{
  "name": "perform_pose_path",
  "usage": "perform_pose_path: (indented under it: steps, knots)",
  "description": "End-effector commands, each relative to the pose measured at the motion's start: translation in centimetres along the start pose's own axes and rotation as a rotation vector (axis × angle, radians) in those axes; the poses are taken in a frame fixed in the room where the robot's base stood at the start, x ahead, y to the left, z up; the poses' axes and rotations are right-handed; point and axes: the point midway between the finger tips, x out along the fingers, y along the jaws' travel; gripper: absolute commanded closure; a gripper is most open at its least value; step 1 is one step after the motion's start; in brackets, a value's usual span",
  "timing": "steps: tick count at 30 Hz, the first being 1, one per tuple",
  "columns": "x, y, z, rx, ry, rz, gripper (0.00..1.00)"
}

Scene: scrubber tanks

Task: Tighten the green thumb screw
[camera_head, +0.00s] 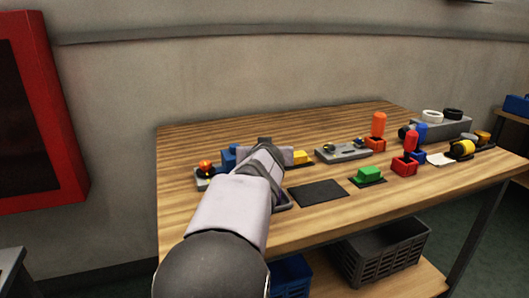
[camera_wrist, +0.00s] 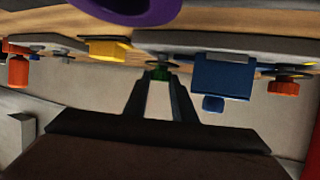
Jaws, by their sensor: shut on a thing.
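The green thumb screw (camera_wrist: 160,73) shows in the wrist view between the tips of my gripper (camera_wrist: 160,77), at the edge of a grey plate (camera_wrist: 185,42). The fingers are shut on it, one on each side, and cover part of it. How far the screw is turned in cannot be told. In the head view my arm covers the screw and the fingertips.
In the wrist view a blue block (camera_wrist: 222,75) stands close right of the fingers, an orange knob (camera_wrist: 283,87) further right, and a yellow block (camera_wrist: 108,48) left. The wooden table (camera_head: 290,230) also holds a green block (camera_head: 369,174), a black mat (camera_head: 318,192) and a red-handled piece (camera_head: 405,166).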

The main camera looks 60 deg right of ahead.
Motion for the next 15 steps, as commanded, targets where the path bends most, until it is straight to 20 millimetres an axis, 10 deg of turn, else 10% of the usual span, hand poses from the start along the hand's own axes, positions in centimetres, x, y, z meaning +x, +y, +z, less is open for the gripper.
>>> perform_pose_path:
  steps: [6, 7, 9, 15]
  knots:
    - [-0.13, 0.01, -0.47, -0.001, 0.01, 0.002, 0.99]
    - [-0.14, 0.02, -0.47, -0.001, 0.01, 0.002, 0.74]
    - [-0.13, 0.01, -0.44, -0.001, 0.009, 0.001, 0.57]
    - [-0.05, -0.1, -0.17, -0.001, 0.003, -0.002, 0.57]
